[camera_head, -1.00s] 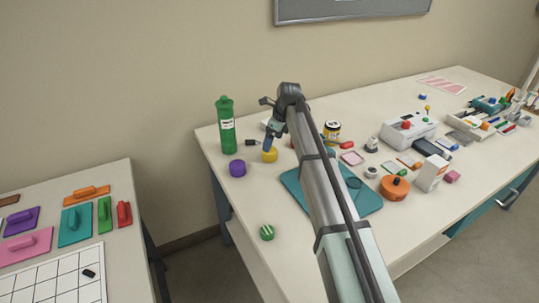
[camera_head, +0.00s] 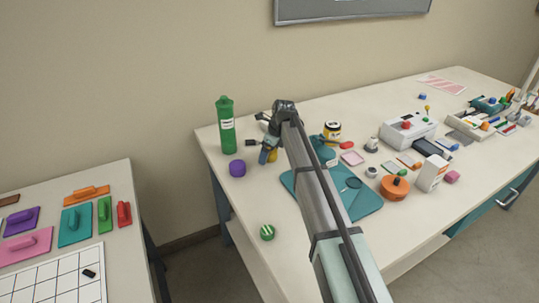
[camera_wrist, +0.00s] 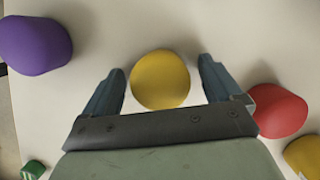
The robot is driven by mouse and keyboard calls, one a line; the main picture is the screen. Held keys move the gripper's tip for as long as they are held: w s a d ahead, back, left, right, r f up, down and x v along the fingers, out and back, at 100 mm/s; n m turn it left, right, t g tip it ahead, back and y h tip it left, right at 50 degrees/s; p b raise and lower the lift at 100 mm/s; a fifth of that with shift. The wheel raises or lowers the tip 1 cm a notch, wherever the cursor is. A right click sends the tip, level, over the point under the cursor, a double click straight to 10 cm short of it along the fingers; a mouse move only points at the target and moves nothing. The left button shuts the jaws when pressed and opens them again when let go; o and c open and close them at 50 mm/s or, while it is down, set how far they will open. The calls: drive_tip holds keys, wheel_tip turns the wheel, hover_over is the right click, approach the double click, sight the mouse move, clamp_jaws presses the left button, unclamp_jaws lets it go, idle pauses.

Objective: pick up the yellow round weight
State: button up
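The yellow round weight (camera_wrist: 160,80) lies on the white table, between the two open fingers of my gripper (camera_wrist: 160,85) in the wrist view. A gap shows on each side of it, so neither finger appears to touch it. In the head view the yellow weight (camera_head: 272,156) is mostly hidden behind my gripper (camera_head: 268,152), with only a small part showing. How far the fingertips are above the table is hard to tell.
A purple round weight (camera_wrist: 35,45) is left of my gripper, and a red one (camera_wrist: 277,110) sits close outside the right finger. A green bottle (camera_head: 226,125) stands at the back left. A teal mat (camera_head: 365,200) lies to the right.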

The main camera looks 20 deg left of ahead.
drive_tip(key=c, duration=1.4)
drive_tip(key=shift+o, duration=0.2)
drive_tip(key=shift+r, duration=0.1)
